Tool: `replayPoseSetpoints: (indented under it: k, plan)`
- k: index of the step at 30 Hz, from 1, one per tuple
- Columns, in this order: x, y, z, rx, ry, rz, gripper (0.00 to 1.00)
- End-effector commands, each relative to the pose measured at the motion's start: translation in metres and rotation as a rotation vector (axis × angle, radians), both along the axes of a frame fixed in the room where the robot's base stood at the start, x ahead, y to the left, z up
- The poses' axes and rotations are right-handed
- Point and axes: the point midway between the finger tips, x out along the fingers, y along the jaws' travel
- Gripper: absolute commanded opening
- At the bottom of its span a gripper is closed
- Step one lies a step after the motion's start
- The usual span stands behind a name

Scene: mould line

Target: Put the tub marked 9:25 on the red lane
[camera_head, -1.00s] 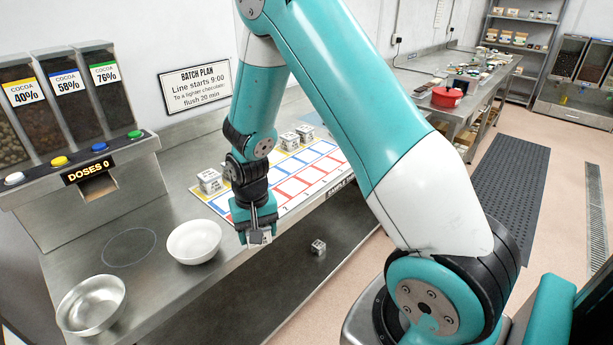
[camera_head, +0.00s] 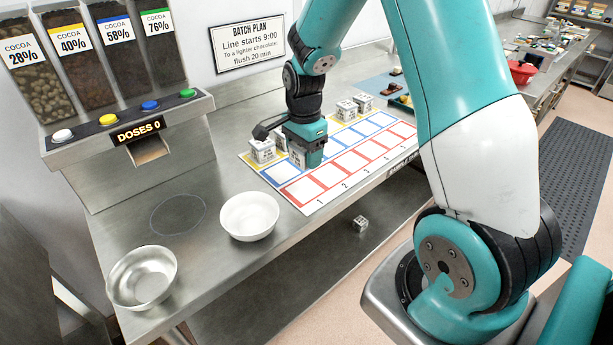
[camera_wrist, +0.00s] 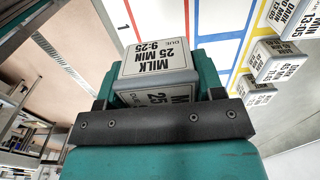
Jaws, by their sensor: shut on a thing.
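My gripper (camera_head: 303,160) is shut on a white tub printed MILK, 25 MIN, DUE 9:25. That tub (camera_wrist: 157,62) shows clearly between the jaws in the wrist view. In the head view my gripper mostly hides it, and it hangs over the left part of the lane mat. The mat has a red lane (camera_head: 331,175) along its front side, a blue lane behind it and a yellow lane at the back. Numbers run along the front edge. I cannot tell the tub's exact height above the mat.
Other tubs (camera_head: 262,150) stand at the mat's left back, and more (camera_head: 347,109) farther along the yellow lane. A lone tub (camera_head: 360,224) lies on the lower shelf. A white bowl (camera_head: 249,216) and a metal bowl (camera_head: 142,277) stand left of the mat. The visible red squares look empty.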

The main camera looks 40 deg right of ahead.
Motion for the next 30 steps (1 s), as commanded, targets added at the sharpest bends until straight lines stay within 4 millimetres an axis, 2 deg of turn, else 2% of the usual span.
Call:
replayPoseSetpoints:
  k: [1,4,11,16,29,30]
  plan:
    - [-0.001,0.0,-0.013,0.002,0.006,0.0,0.35]
    - [-0.001,0.001,-0.032,0.001,0.004,0.002,0.35]
    - [0.0,0.002,-0.055,0.0,0.002,0.004,0.35]
    - [0.0,0.003,-0.08,0.001,0.002,0.006,0.35]
    - [0.001,0.002,-0.09,0.0,-0.001,0.006,0.35]
    - [0.001,0.002,-0.09,0.0,-0.001,0.006,0.66]
